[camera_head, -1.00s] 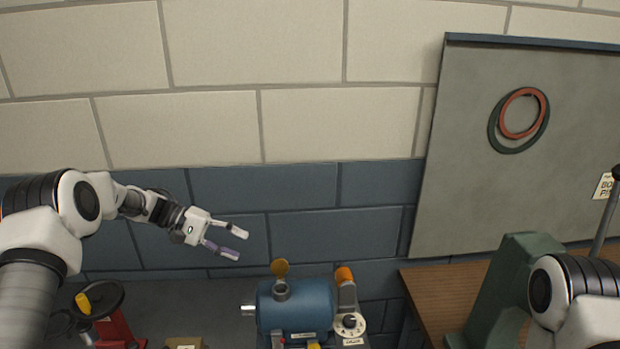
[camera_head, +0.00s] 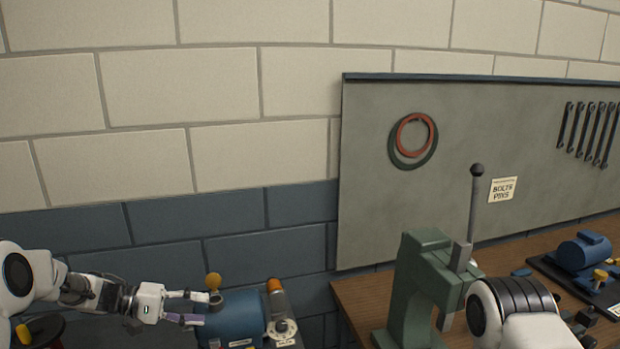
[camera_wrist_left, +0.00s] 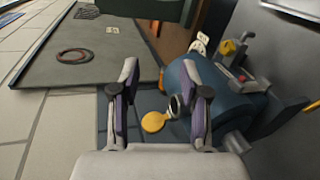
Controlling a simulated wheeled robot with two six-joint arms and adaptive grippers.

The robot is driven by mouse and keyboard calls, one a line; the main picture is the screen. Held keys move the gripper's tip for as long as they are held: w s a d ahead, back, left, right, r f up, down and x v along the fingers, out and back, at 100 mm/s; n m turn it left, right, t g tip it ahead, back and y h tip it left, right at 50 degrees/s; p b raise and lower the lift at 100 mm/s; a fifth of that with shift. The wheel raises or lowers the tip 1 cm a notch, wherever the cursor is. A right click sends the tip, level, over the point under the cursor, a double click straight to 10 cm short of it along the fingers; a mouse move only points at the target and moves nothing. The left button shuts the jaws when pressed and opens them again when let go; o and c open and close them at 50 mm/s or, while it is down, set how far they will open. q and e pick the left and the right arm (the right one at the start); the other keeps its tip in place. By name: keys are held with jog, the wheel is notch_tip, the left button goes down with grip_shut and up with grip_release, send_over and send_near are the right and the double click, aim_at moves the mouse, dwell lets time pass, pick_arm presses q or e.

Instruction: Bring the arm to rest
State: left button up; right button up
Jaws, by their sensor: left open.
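My left gripper (camera_head: 188,307) is open and empty in the head view, with its two fingers apart and pointing right. It is just left of the blue motor-like casing (camera_head: 238,318) and partly overlaps it in the picture. In the left wrist view the two fingers (camera_wrist_left: 160,75) stand apart with nothing held between them. The blue casing (camera_wrist_left: 238,108) fills the area right of the fingers, and its yellow cap (camera_wrist_left: 153,122) shows between them. I cannot tell whether the gripper touches the casing. My right arm shows at the lower right; its gripper is not clearly seen.
A green press (camera_head: 420,285) with a tall lever stands on the wooden bench (camera_head: 360,300). Another blue unit (camera_head: 582,252) lies on the right. A grey pegboard (camera_head: 375,210) with two rings (camera_head: 414,134) hangs on the wall. The space above the casing is free.

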pick_arm(q)
jog(key=s+d+f+n+t+y, duration=0.1)
jog(key=s+d+f+t, duration=0.15)
jog(key=f, duration=0.25)
jog(key=s+d+f+t+y, duration=0.1)
jog(key=d+f+t, duration=0.1)
jog(key=d+f, duration=0.3)
jog(key=s+a+f+y, duration=0.1)
jog(key=s+f+y, duration=0.4)
jog(key=s+f, duration=0.55)
jog(key=s+a+f+m+g+y, duration=0.2)
jog(key=s+g, duration=0.1)
jog(key=s, duration=0.6)
jog(key=s+a+f+m+g+y, duration=0.1)
jog(key=s+a+f+g+y, duration=0.15)
jog(key=s, duration=0.65)
jog(key=s+a+f+m+g+y, duration=0.1)
jog(key=s+a+m+g+y, duration=0.15)
jog(key=s, duration=0.75)
notch_tip(320, 180, down, 16)
jog(key=w+b, duration=0.1)
jog(key=b, duration=1.4)
jog(key=shift+d+r, duration=0.15)
jog(key=shift+d, duration=0.15)
jog(key=shift+w, duration=0.1)
